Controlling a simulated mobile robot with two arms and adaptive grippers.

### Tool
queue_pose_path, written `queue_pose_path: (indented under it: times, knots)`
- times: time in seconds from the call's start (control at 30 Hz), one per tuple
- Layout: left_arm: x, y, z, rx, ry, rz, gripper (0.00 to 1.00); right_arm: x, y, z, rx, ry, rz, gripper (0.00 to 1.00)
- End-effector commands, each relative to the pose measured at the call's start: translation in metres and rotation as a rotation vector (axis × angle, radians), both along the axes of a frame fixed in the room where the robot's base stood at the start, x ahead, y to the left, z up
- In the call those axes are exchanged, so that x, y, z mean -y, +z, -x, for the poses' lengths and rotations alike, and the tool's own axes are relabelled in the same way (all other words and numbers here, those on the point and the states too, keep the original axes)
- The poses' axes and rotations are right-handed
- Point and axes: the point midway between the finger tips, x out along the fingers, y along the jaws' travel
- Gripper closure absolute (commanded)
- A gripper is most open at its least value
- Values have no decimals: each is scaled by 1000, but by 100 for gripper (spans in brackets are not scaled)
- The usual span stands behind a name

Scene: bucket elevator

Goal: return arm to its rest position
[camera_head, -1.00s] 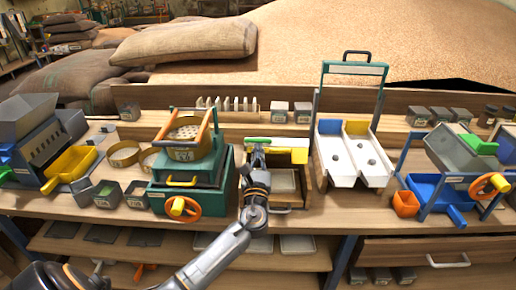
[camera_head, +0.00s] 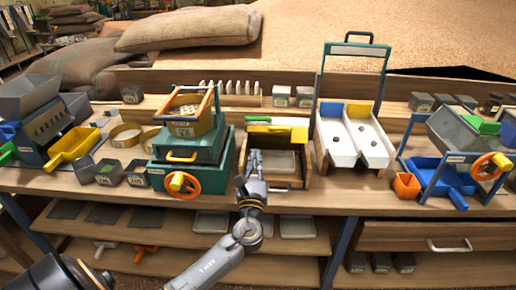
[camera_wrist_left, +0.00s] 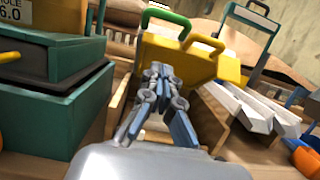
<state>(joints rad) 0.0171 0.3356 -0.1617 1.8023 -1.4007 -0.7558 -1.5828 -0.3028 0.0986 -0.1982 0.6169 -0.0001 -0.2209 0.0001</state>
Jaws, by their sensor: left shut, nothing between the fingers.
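My left gripper (camera_head: 254,163) is shut and empty. In the head view it is in front of the wooden box (camera_head: 298,136) with a yellow top edge and a green handle (camera_head: 259,119). In the left wrist view the closed fingers (camera_wrist_left: 160,78) point toward the yellow panel (camera_wrist_left: 192,62) and the green handle (camera_wrist_left: 167,20). I cannot tell whether the fingertips touch the box. My left arm reaches up from the lower left of the head view. My right gripper is not in view.
A teal machine (camera_head: 187,165) with an orange handwheel stands close left of the gripper. A white two-channel chute (camera_head: 353,140) stands to the right. A blue-framed machine (camera_head: 455,160) is farther right. Below, a shelf (camera_head: 290,233) holds flat trays. A drawer (camera_head: 430,236) sits lower right.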

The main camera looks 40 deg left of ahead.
Motion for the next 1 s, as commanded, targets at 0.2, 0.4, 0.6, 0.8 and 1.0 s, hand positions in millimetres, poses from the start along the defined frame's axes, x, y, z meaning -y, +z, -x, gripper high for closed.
queue_pose_path:
  times: [0.2,0.4,0.6,0.8,1.0]
  knots:
    - [15,-10,24,-1,-2,1,100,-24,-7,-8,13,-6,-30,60]
    - [18,-11,29,-2,-1,1,100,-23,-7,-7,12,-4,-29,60]
    - [15,-22,39,25,2,154,100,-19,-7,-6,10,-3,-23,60]
    - [13,-92,100,163,110,934,100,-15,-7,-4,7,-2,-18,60]
    - [55,-166,180,320,436,1726,100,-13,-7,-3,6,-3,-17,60]
